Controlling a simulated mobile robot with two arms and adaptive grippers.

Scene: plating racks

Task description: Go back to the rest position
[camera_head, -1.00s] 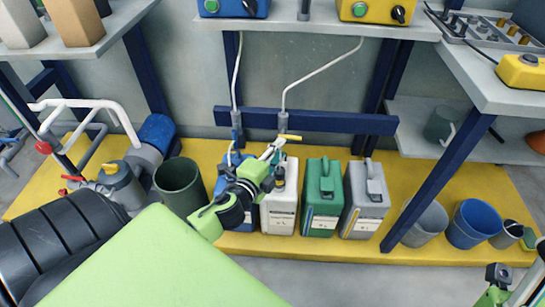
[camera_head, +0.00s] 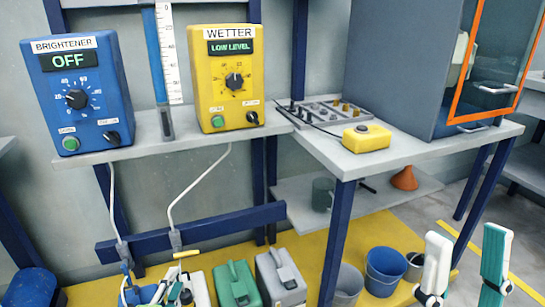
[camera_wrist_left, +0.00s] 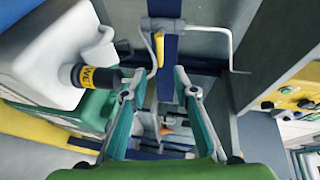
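My left gripper (camera_head: 146,292) is at the bottom left of the head view, beside the white jug (camera_head: 201,290) and partly cut off by the frame edge. In the left wrist view my left gripper (camera_wrist_left: 158,88) has its two teal fingers spread, with nothing seen between them. The white jug (camera_wrist_left: 50,55), with a black cap and yellow label, is left of the fingers. My right gripper (camera_head: 466,265) stands at the bottom right of the head view, its white and teal fingers pointing up and wide apart, empty.
A blue brightener box (camera_head: 80,95) reads OFF and a yellow wetter box (camera_head: 228,80) reads LOW LEVEL on the shelf. Green (camera_head: 237,287) and grey (camera_head: 280,278) jugs stand below. A side bench (camera_head: 440,140) and blue bucket (camera_head: 385,270) are at the right.

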